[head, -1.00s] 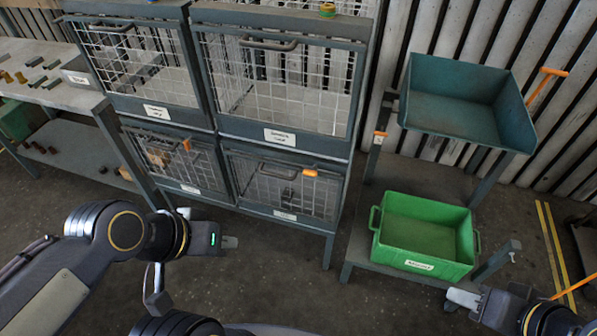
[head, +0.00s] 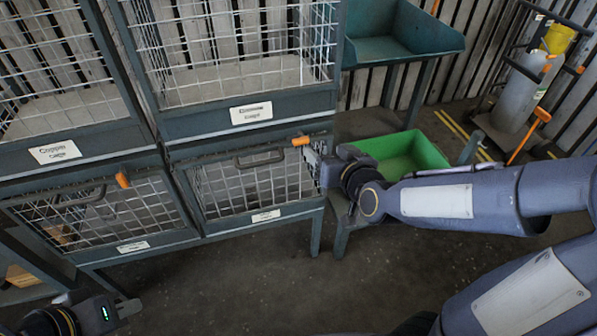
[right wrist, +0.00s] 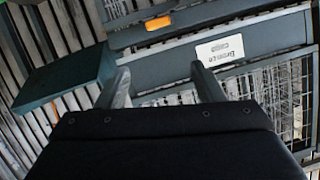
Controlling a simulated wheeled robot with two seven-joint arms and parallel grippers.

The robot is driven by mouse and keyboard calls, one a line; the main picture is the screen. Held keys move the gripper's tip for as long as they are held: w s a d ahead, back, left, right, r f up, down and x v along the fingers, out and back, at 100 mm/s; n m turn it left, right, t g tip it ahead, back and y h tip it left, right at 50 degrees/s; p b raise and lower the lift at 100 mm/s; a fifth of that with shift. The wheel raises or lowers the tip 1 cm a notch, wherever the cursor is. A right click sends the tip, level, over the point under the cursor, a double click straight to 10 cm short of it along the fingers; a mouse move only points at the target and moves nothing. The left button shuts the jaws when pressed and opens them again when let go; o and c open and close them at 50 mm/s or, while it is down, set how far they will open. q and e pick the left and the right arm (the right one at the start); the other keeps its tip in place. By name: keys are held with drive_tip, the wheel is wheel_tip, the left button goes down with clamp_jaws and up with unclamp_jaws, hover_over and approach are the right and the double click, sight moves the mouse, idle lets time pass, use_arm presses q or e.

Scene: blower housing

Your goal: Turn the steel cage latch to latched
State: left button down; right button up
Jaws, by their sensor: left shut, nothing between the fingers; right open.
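The lower right cage (head: 262,187) has an orange latch handle (head: 300,141) at its top right corner, lying nearly horizontal. The handle also shows in the right wrist view (right wrist: 158,21). The lower left cage (head: 100,208) has its own orange latch handle (head: 122,180), more upright. The lower labels are too small to read, so I cannot tell which cage is the steel one. My right gripper (head: 314,162) is open beside the lower right cage's corner, just below and right of its handle, apart from it. My left gripper (head: 128,306) is shut and empty at the lower left.
Two upper mesh cages, one with a copper label (head: 55,152) and one with another label (head: 251,113), stand above. A green bin (head: 425,152) and a blue-grey tray (head: 415,40) are right of the cages. The floor (head: 250,275) in front is clear.

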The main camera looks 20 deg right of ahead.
sight(302, 142)
drive_tip(key=w+a+f+n+t+h+b, duration=0.1)
drive_tip(key=w+a+f+t+b, duration=0.15)
drive_tip(key=w+f+b, duration=0.35)
use_arm(q)
wheel_tip(302, 142, down, 8)
drive_tip(key=shift+p, duration=0.35)
use_arm(e)
drive_tip(key=shift+t, duration=0.85)
drive_tip(key=w, duration=0.3)
drive_tip(key=w+f, duration=0.1)
drive_tip(key=w, duration=0.2)
drive_tip(key=shift+d+f, duration=0.1)
drive_tip(key=shift+d, duration=0.05)
use_arm(q)
drive_tip(key=shift+d, duration=0.1)
use_arm(e)
drive_tip(key=c, duration=1)
use_arm(q)
drive_tip(key=shift+f, duration=0.15)
use_arm(e)
drive_tip(key=shift+n, duration=0.3)
